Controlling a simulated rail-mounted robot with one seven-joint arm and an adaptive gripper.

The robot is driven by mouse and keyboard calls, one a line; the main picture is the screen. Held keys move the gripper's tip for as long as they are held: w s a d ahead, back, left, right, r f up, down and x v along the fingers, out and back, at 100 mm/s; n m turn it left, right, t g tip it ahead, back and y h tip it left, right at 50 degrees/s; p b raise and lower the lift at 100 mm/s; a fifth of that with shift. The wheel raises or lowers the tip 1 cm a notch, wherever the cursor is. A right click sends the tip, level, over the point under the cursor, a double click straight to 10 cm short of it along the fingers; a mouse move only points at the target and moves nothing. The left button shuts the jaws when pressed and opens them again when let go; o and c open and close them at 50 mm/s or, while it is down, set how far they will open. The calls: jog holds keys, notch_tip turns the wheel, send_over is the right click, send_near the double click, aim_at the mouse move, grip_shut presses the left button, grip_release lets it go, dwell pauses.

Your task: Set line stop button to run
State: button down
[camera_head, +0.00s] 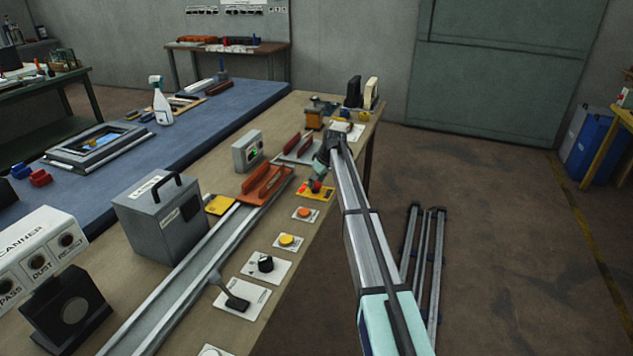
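A yellow plate (326,194) with a red button (316,187) lies near the right edge of the long bench. This looks like the line stop button, but its label is too small to read. My arm reaches in from the lower right, and my gripper (318,178) is at its far end, right by the red button. Whether it touches the button cannot be told. The gripper is small and dark, and its fingers cannot be made out. A small green spot shows beside the red button.
Nearer along the bench edge are an orange button (305,213), a yellow button (286,240), a black knob (265,264) and a lever (236,301). A metal rail (190,275) with orange parts (266,184) runs alongside. A small grey box (247,151) stands behind.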

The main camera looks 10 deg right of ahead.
jog(key=shift+w+r, duration=0.1)
jog(key=shift+r, duration=0.7)
jog(key=shift+c, duration=2.4)
grip_release()
jog(key=v, duration=1.2)
